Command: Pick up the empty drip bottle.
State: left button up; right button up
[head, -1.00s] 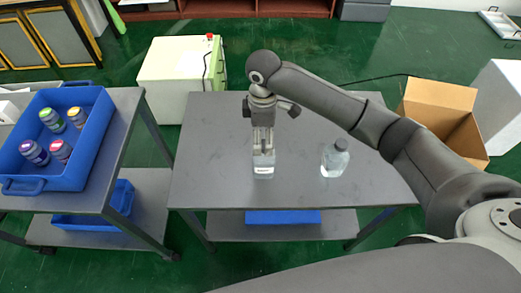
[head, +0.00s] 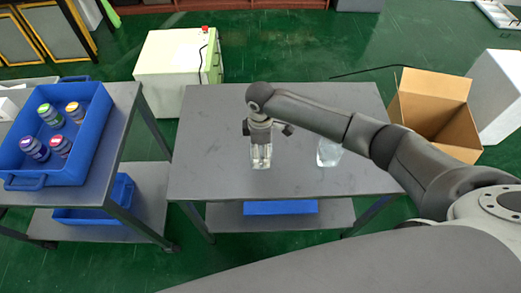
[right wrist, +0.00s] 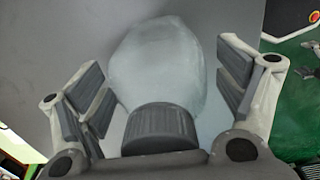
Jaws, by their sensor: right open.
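A clear bottle (head: 260,163) stands on the grey table, below and between the fingers of my right gripper (head: 261,157). In the right wrist view, the bottle's pale translucent body (right wrist: 158,65) and ribbed dark grey cap (right wrist: 160,128) lie between the two spread fingers of the gripper (right wrist: 165,88). The fingers are open, with a gap to the body on both sides. A second clear bottle (head: 328,154) stands to the right, its top hidden behind my right arm. I cannot tell whether either bottle holds liquid. My left gripper is not in view.
The grey table (head: 215,130) is otherwise clear. A blue tray (head: 92,135) with several coloured-cap bottles sits on a cart at left. An open cardboard box (head: 435,115) is at right, and a pale green cabinet (head: 168,60) stands behind the table.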

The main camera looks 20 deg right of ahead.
jog(key=c, duration=1.1)
jog(key=shift+r, duration=0.1)
